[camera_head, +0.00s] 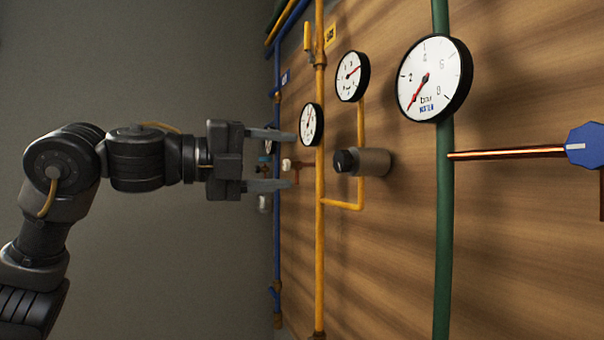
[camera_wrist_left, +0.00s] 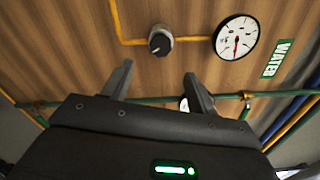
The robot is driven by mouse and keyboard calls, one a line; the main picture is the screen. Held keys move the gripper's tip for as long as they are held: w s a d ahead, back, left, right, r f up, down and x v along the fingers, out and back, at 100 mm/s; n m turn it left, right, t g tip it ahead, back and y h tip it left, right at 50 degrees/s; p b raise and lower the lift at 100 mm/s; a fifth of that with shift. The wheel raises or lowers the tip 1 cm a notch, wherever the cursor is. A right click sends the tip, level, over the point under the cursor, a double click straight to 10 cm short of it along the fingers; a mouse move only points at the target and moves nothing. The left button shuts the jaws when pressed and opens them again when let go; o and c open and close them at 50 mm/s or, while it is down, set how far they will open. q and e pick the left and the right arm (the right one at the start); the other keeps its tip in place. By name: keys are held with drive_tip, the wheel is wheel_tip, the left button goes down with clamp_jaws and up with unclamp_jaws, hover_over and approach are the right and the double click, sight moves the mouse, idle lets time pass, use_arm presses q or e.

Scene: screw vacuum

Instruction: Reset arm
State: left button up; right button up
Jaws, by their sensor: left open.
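My left gripper (camera_head: 282,160) reaches in from the left in the head view, its two fingers apart and pointing right toward the wooden panel (camera_head: 520,240). Nothing shows between the fingers. In the left wrist view the open fingers of the left gripper (camera_wrist_left: 160,85) point up the picture toward the panel, with bare wood and a green pipe (camera_wrist_left: 150,100) behind them. A black-and-grey knob (camera_wrist_left: 160,42) sits beyond the fingertips, apart from them. My right gripper is not in view.
The panel carries yellow pipes (camera_head: 320,220), blue pipes (camera_head: 277,200), a green pipe (camera_head: 443,220) and several white gauges, the largest (camera_head: 434,78) at upper right. A knob (camera_head: 362,161) and a blue valve handle (camera_head: 585,146) stick out. Space left of the panel is clear.

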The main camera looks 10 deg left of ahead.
use_arm(q)
drive_tip(key=shift+s+a, duration=0.25)
idle(0.3)
